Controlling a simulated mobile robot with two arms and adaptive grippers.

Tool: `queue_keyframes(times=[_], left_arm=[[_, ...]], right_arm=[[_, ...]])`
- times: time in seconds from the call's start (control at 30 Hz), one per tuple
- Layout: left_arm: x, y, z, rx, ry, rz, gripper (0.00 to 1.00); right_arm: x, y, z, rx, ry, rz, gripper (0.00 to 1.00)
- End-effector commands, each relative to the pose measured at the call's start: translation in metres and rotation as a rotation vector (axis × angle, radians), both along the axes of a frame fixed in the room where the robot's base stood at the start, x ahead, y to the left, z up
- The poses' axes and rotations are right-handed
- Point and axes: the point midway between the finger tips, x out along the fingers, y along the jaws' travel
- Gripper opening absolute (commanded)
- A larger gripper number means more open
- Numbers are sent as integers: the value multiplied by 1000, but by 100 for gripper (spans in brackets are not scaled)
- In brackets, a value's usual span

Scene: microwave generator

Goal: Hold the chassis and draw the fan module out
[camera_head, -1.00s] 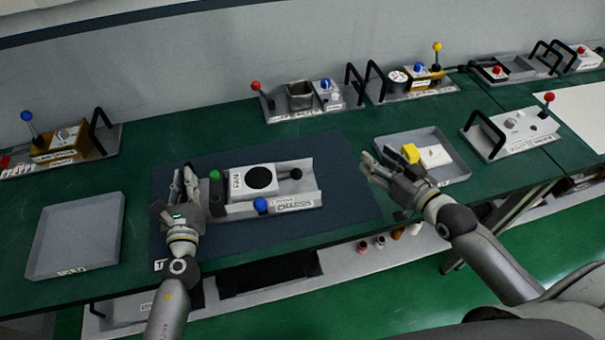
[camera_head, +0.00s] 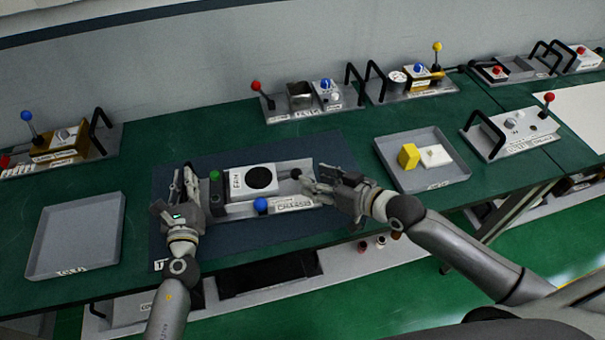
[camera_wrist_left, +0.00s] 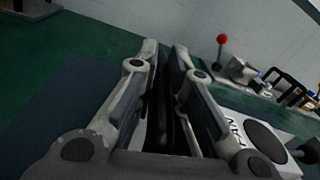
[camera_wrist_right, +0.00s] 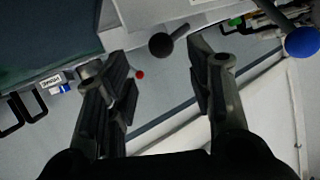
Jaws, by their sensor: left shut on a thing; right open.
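The chassis (camera_head: 292,204) is a grey tray-like unit on the dark mat. The fan module (camera_head: 237,181), a white block with a black round fan and a "FAN" label, sits in it; it also shows in the left wrist view (camera_wrist_left: 263,142). My left gripper (camera_head: 188,178) is shut on the chassis at its left end, next to the green knob. My right gripper (camera_head: 312,180) is open at the chassis's right end, close to the black ball knob (camera_head: 295,173). In the right wrist view the black knob (camera_wrist_right: 161,44) shows between the open fingers, apparently not gripped.
An empty grey tray (camera_head: 77,232) lies at the left. A tray (camera_head: 428,184) with a yellow block (camera_head: 408,156) and a white piece stands right of the mat. Lever and handle units line the back. A blue ball (camera_head: 261,205) stands at the chassis's front.

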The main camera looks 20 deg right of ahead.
Motion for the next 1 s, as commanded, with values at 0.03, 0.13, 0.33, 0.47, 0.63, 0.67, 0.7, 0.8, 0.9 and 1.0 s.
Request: queue_keyframes(times=[0.03, 0.13, 0.33, 0.47, 0.63, 0.67, 0.7, 0.8, 0.9, 1.0], left_arm=[[-2, 1, -7, 2, 13, 0, 0], [-2, 1, -7, 2, 13, 0, 0], [-2, 1, -7, 1, 13, -1, 0], [-2, 1, -7, 1, 13, -1, 0], [-2, 1, -7, 1, 13, -1, 0], [-2, 1, -7, 1, 13, -1, 0], [-2, 1, -7, 1, 13, -1, 0], [-2, 1, -7, 1, 13, -1, 0], [-2, 1, -8, 1, 13, -1, 0], [-2, 1, -8, 1, 13, -1, 0]], right_arm=[[9, 4, -3, 2, -2, -2, 49], [21, 13, -9, 2, -1, -2, 49], [38, 24, -19, 0, 0, -2, 49], [43, 28, -21, 0, 0, 0, 49], [44, 29, -22, -1, -1, -1, 49], [44, 28, -22, -1, -1, -1, 49], [44, 28, -22, -1, -1, -1, 49], [44, 28, -22, -1, -1, -1, 44], [44, 28, -22, 0, 0, -1, 31], [44, 28, -22, -1, -1, -1, 18]])
